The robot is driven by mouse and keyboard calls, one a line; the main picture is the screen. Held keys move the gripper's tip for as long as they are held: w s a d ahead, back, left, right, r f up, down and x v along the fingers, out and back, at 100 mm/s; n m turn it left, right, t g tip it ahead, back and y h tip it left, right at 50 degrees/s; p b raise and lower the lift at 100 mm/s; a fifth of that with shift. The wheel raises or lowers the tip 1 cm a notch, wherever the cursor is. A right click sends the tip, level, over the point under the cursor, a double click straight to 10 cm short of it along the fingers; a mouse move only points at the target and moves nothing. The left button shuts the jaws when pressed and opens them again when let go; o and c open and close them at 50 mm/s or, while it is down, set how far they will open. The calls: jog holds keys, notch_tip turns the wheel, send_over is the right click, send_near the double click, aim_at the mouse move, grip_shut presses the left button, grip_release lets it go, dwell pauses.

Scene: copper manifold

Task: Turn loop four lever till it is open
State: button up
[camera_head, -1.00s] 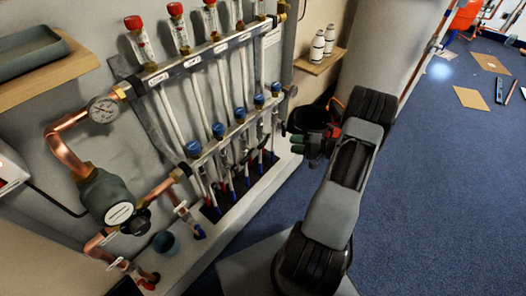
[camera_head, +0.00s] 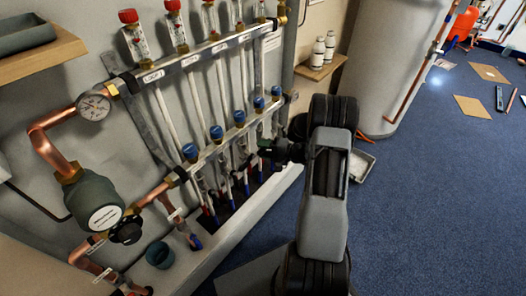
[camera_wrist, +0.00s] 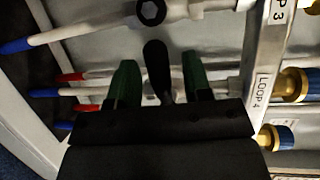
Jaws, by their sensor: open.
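In the wrist view, the LOOP 4 label (camera_wrist: 262,90) is on the manifold bar at the right. A black lever (camera_wrist: 156,62) with a rounded end stands between the two green fingertips of my gripper (camera_wrist: 160,78). It lines up roughly with the loop 4 label. My gripper is open around the lever, with a gap showing on both sides. The lever's base is hidden behind my gripper's dark body. In the head view my gripper (camera_head: 268,149) is at the right end of the lower manifold bar (camera_head: 225,140); the lever cannot be made out there.
White pipes with blue and red ends run beside the fingers. The pressure gauge (camera_head: 93,105) and the dark green pump (camera_head: 95,203) are at the left. The blue floor (camera_head: 430,220) at right is mostly clear.

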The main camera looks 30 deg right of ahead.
jog(key=shift+w+a, duration=0.2)
jog(key=shift+c, duration=0.3)
grip_shut()
